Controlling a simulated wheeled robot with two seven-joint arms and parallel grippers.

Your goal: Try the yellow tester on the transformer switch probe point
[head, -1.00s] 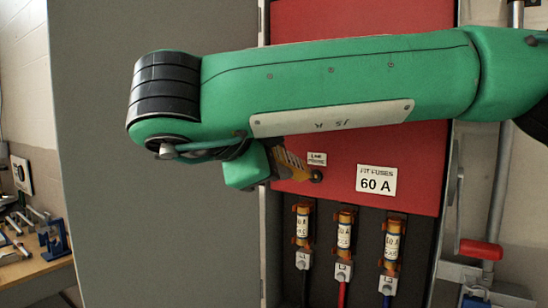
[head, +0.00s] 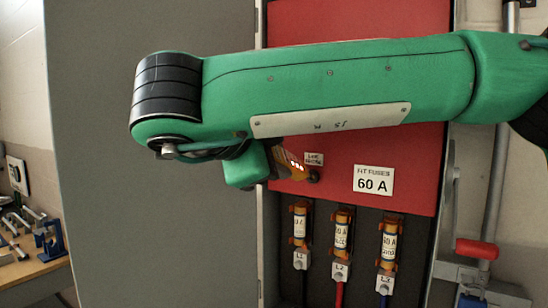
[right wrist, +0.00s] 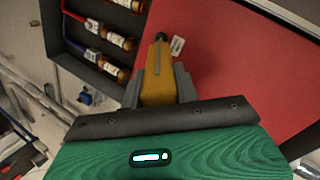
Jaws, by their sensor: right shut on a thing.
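My right gripper (head: 268,167) is shut on the yellow tester (head: 299,170), in front of the red panel (head: 420,120). The right wrist view shows the tester (right wrist: 157,84) between the two grey fingers (right wrist: 160,88), its narrow tip pointing at the panel. The tip is at the dark round probe point (head: 314,177), beside a small white label (head: 314,159). They seem to touch, but the exact contact is too small to tell. Small bright lights show on the tester's side in the head view. My right arm covers much of the panel. My left gripper is out of view.
Below the panel, three fuses (head: 341,232) stand in a dark recess with black, red and blue cables. A "60 A" label (head: 373,180) is on the panel. A grey door (head: 150,240) is at left. A red-handled lever (head: 477,249) is at right.

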